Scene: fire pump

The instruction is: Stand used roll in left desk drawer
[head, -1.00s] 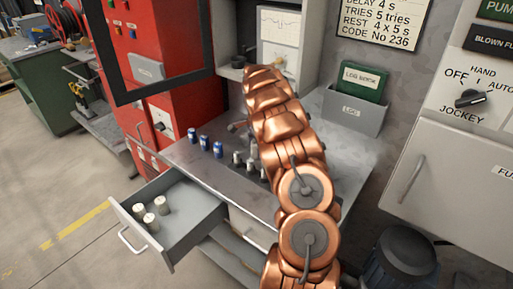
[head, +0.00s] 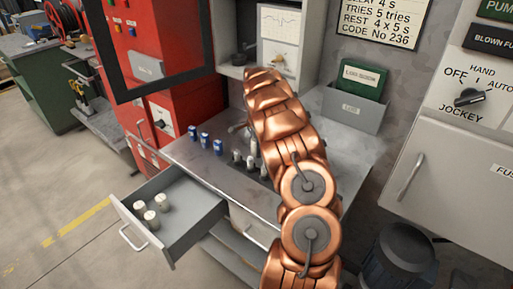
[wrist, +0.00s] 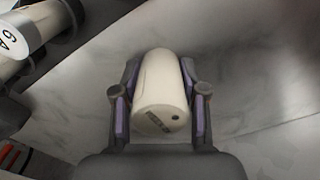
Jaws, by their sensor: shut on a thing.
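A cream used roll (wrist: 160,95) lies between the two fingers of my gripper (wrist: 160,92) in the wrist view, its end with a dark spot and a small mark facing the camera. My gripper is shut on its sides. In the head view my copper arm hides the held roll and most of the gripper. The left desk drawer (head: 190,222) is pulled open at the lower left. Three pale rolls (head: 150,218) stand upright in it, with bare floor around them. The gripper is apart from the drawer, up and to the right.
Blue-labelled rolls (head: 204,140) stand on the grey desk (head: 190,160). Several grey-white pieces (head: 237,157) stand near my arm. A log holder (head: 352,113) is at the back right. A red cabinet (head: 185,88) rises behind the desk's left. Floor left of the drawer is clear.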

